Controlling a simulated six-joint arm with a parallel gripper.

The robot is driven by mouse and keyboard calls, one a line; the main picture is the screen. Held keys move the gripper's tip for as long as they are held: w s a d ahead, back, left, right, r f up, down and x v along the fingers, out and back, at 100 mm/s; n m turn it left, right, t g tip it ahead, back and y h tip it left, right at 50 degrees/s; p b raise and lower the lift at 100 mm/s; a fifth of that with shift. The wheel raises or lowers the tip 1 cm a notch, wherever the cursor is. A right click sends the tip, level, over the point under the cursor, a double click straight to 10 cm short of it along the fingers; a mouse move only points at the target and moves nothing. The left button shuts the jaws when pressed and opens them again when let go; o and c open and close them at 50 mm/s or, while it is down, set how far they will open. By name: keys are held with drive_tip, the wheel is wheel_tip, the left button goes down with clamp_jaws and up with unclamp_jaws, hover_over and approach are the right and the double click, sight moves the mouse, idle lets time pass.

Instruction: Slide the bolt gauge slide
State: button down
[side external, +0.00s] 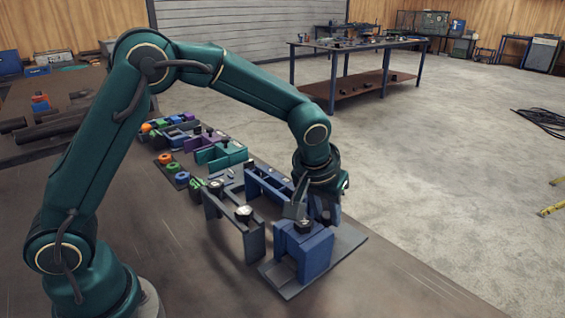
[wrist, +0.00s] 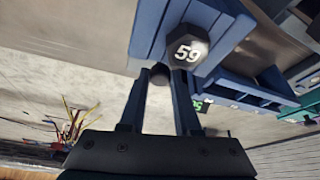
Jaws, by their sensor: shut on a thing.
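A blue bolt gauge (side external: 316,256) stands on a grey plate at the front of the table. A dark bolt (side external: 303,226) sits on its top. In the wrist view the gauge (wrist: 148,32) is at the top, and the hex bolt head marked 59 (wrist: 187,50) shows beside the fingertips. My gripper (side external: 312,210) is low at the back of the gauge. In the wrist view my gripper (wrist: 162,78) has its two fingers on either side of a dark round knob (wrist: 159,74) and is shut on it. The slide's body is mostly hidden by the gauge and fingers.
The grey plate (side external: 284,284) lies near the table's right edge. Grey (side external: 252,242) and blue (side external: 268,184) gauge frames stand close behind and left. Teal, purple and small coloured parts line the table farther back. The front left tabletop is clear.

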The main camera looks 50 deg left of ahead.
drive_tip(key=shift+w, duration=3.3)
drive_tip(key=c, duration=0.6)
unclamp_jaws()
drive_tip(key=shift+s, duration=0.1)
drive_tip(key=shift+r, duration=0.1)
drive_tip(key=shift+v, duration=2.5)
